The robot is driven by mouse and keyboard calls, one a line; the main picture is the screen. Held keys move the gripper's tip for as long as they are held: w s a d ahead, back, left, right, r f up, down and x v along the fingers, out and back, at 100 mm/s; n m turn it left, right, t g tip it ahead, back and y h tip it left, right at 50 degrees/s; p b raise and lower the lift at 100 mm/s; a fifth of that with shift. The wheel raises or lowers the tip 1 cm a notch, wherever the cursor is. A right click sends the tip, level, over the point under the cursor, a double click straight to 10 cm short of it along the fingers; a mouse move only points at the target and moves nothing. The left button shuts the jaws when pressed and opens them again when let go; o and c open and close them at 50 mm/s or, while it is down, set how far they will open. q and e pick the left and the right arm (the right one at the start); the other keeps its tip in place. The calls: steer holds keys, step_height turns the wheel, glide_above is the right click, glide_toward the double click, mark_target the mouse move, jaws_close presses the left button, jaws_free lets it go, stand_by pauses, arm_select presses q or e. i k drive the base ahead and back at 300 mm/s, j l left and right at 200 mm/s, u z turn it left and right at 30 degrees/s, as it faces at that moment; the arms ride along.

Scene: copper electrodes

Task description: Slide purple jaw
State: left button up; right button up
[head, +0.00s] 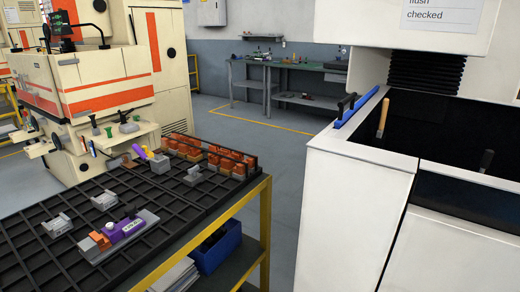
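A purple block (124,229) with a white label lies on a grey vise-like base (118,240) near the front of the dark gridded table (180,235). An orange block (101,240) sits at the left end of this base, and a dark handle-like part stands behind the purple block. A smaller purple piece (140,151) shows at the back of the table, beside a grey block with a yellow top (158,161). I cannot tell from the frame which purple piece is the jaw. Neither of my grippers is in view.
Grey fixtures (57,225) (104,200) (193,176) stand apart on the table. Several orange copper-coloured blocks (230,163) line its back right edge. A white machine with a dark tank (363,190) is at the right. A cream-and-orange machine (110,90) stands behind.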

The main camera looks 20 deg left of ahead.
mark_target(129, 226)
steer(key=u, duration=1.5)
